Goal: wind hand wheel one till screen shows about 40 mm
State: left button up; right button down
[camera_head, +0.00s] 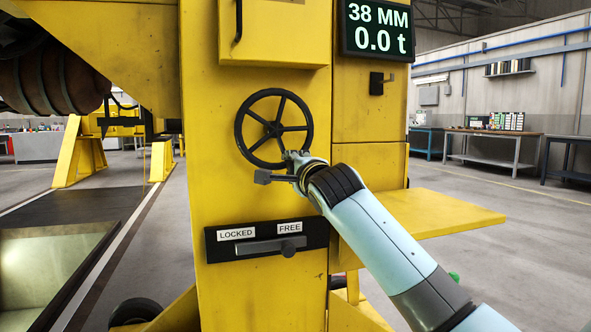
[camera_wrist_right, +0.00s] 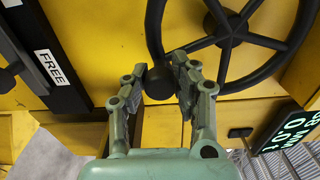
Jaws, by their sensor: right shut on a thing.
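The black hand wheel (camera_head: 273,130) with several spokes is mounted on the front of the yellow jack column. My right gripper (camera_head: 293,158) is at the wheel's lower right rim. In the right wrist view, the fingers of my right gripper (camera_wrist_right: 160,84) are closed around the dark round handle knob (camera_wrist_right: 159,87) on the wheel's rim. The wheel (camera_wrist_right: 232,27) fills the upper part there. The screen (camera_head: 376,29) at the top right of the column reads "38 MM" and "0.0 t"; part of it shows in the right wrist view (camera_wrist_right: 290,134). My left gripper is out of view.
A yellow ledge (camera_head: 450,217) juts out to the right. Workbenches (camera_head: 490,140) stand far back right. A dark railcar (camera_head: 50,80) is at left.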

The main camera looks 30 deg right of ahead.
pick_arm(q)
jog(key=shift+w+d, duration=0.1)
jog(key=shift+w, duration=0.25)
pick_arm(e)
jog(key=shift+f, duration=0.15)
jog(key=c, duration=1.3)
grip_release()
jog(key=shift+c, duration=0.2)
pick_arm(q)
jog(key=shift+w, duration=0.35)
pick_arm(e)
jog(key=shift+o, duration=1.3)
jog(key=shift+s, duration=0.15)
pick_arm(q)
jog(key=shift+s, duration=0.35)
pick_arm(e)
jog(key=v, duration=1.1)
jog(key=shift+s+a, duration=0.2)
jog(key=shift+s, duration=0.15)
